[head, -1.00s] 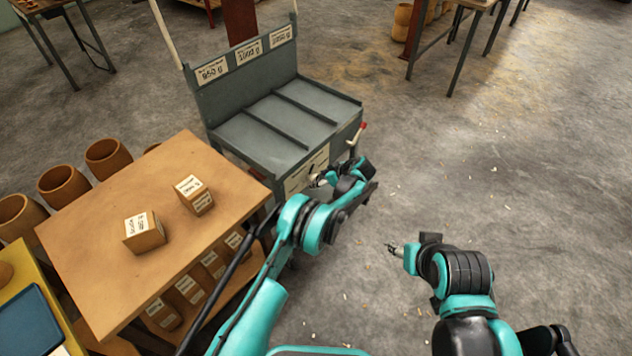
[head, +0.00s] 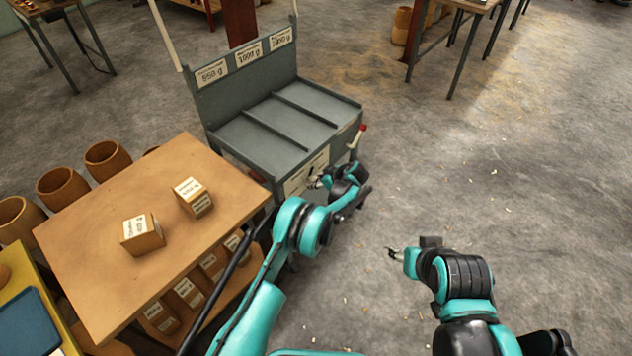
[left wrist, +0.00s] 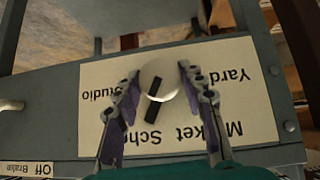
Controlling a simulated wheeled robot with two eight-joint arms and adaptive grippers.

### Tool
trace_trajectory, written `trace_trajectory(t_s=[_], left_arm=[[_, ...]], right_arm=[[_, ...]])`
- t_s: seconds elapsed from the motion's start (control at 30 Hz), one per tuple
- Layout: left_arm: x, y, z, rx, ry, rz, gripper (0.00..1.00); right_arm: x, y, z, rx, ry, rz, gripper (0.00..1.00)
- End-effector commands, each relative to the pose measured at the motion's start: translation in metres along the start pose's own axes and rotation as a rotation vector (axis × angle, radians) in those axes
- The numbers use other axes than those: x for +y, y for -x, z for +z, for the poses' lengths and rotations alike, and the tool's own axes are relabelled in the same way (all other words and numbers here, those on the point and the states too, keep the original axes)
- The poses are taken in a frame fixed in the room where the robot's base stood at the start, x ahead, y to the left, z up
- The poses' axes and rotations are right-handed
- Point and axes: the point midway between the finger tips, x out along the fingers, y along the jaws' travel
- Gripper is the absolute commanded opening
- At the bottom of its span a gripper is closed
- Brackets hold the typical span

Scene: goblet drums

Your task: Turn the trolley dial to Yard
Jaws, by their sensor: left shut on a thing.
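The grey trolley (head: 290,118) stands at the upper middle of the head view. Its front carries a white dial plate (left wrist: 105,85), printed upside down in the left wrist view, with Yard at upper right, Studio at left, and Market and School, partly covered, below. The pale round dial (left wrist: 160,82) has a black bar that lies roughly upright, slightly tilted; which end points is unclear. My left gripper (head: 318,181) is at the trolley front; in the left wrist view its fingers (left wrist: 158,76) are on both sides of the dial, shut on it. My right gripper (head: 394,253) hangs over the floor, its jaws too small to judge.
A wooden table (head: 100,250) with two labelled blocks (head: 142,236) stands left of my left arm; more blocks sit on its lower shelf. A red-tipped lever (head: 358,138) is at the trolley's right corner. An Off Brake label (left wrist: 28,169) is beside the dial plate.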

Motion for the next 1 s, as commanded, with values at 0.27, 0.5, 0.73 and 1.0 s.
trace_trajectory(t_s=[0.27, 0.5, 0.73, 1.0], left_arm=[[-0.0028, -0.0004, -0.0012, 0.002, 0.125, 0.126, 0.11], [-0.0040, -0.0007, -0.0003, 0.002, 0.251, 0.253, 0.11], [-0.0046, -0.0008, -0.0001, 0.001, 0.344, 0.345, 0.11], [-0.0049, -0.0012, 0.0000, 0.001, 0.396, 0.397, 0.11]], right_arm=[[0.0000, 0.0000, 0.0000, 0.000, 0.000, 0.000, 0.48], [0.0000, -0.0003, 0.0002, 0.000, 0.000, 0.000, 0.48], [0.0000, -0.0002, 0.0002, 0.000, 0.000, 0.000, 0.48], [0.0000, -0.0002, 0.0002, 0.000, 0.000, 0.000, 0.48]])
